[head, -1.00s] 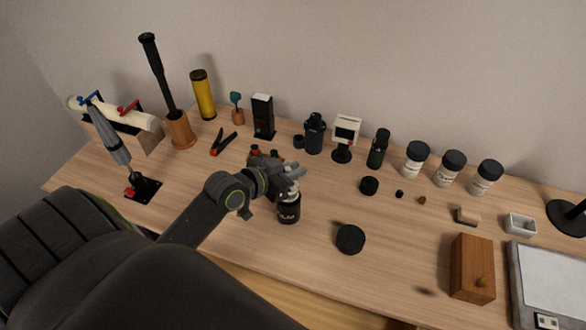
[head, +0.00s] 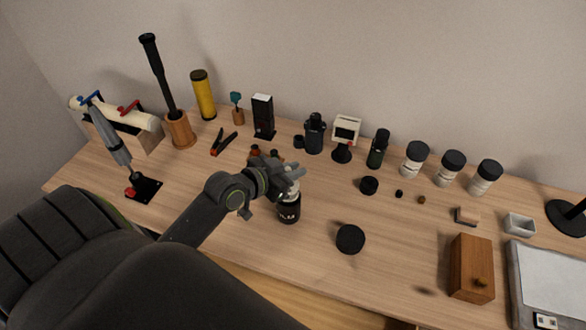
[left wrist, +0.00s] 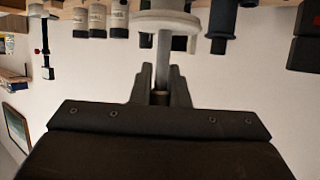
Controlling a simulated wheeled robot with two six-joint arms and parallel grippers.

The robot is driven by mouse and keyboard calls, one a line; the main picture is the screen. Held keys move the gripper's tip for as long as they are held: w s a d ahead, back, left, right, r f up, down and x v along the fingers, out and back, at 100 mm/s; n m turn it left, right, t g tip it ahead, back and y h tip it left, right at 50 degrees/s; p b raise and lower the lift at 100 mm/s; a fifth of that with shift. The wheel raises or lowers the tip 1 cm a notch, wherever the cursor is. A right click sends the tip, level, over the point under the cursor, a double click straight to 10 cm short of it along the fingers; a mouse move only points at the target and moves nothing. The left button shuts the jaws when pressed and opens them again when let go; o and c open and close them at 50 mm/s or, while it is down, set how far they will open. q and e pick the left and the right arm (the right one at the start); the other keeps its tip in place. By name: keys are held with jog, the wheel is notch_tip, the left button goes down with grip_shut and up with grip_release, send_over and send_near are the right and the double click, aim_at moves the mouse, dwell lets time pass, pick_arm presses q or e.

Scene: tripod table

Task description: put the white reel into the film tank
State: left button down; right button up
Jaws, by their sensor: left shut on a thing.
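My left gripper (head: 288,176) is shut on the grey centre rod of the white reel (left wrist: 167,22); the fingers (left wrist: 161,82) close around the rod in the left wrist view. In the head view a pale part of the reel (head: 292,195) shows between the gripper and the black film tank (head: 289,212), which stands upright with a white label. The reel is over the tank's mouth. The gripper hides part of it, so I cannot tell how far it is inside. My right gripper is not in view.
A round black lid (head: 350,239) lies on the table right of the tank. Bottles (head: 378,149) and white jars (head: 414,159) line the back. Small dark reddish-brown items (head: 256,151) sit just behind my gripper. A wooden box (head: 472,268) stands at the right. The table between lid and box is clear.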

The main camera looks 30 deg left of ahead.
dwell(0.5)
pick_arm(q)
jog(key=shift+f+b, duration=2.75)
jog(key=shift+f, duration=0.6)
jog(key=c, duration=1.3)
grip_release()
jog(key=shift+r, duration=0.1)
jog(key=shift+s, duration=0.1)
jog(key=p+v, duration=0.2)
jog(key=v, duration=1.5)
jog(key=shift+r+p, duration=0.1)
jog(key=shift+p, duration=0.2)
jog(key=shift+s, duration=0.1)
